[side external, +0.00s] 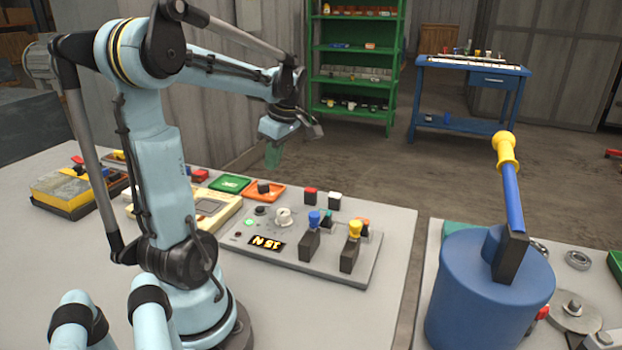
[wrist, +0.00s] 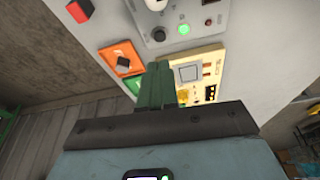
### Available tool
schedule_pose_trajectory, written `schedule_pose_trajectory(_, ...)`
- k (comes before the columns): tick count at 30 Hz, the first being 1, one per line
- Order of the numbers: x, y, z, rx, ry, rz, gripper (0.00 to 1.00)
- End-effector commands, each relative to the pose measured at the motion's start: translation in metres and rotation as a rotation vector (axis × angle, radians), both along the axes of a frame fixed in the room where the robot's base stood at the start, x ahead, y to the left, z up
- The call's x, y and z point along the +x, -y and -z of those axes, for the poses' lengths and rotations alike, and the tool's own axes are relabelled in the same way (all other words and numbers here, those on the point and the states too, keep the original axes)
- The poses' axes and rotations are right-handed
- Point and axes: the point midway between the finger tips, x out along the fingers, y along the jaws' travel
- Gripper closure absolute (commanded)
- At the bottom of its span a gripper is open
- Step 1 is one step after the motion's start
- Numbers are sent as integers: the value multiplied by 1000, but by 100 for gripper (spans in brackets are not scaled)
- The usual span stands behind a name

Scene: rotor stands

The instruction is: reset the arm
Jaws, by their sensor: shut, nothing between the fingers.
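My gripper (side external: 272,157) hangs in the air above the far edge of the grey table (side external: 392,262) in the side external view, at the end of my bent light-blue arm. Its green fingers are together with nothing between them. In the wrist view my gripper (wrist: 156,88) shows as closed green fingers, with the orange tray (wrist: 118,60), the green tray (wrist: 133,86) and the cream device (wrist: 205,72) beyond them. The fingers look apart from all of these.
A grey control panel (side external: 300,262) with levers, knobs and a lit display stands on the table. To the right is a blue drum (side external: 478,300) with a yellow-tipped lever (side external: 508,165). A green shelf (side external: 350,55) and a blue workbench (side external: 470,75) stand behind, across open floor.

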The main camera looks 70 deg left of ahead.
Motion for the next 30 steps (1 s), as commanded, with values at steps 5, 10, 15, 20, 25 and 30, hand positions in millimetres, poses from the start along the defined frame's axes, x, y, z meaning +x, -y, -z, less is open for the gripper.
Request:
schedule_pose_trajectory(5, 35, 58, -1, 1, 52, 477, 100)
schedule_pose_trajectory(10, 63, 133, 3, 51, 107, 1085, 100)
schedule_pose_trajectory(15, 74, 206, 10, 163, 148, 1649, 100)
schedule_pose_trajectory(20, 73, 255, 16, 290, 171, 2029, 100)
schedule_pose_trajectory(25, 70, 278, 19, 372, 179, 2211, 100)
schedule_pose_trajectory(30, 70, 280, 19, 382, 179, 2229, 100)
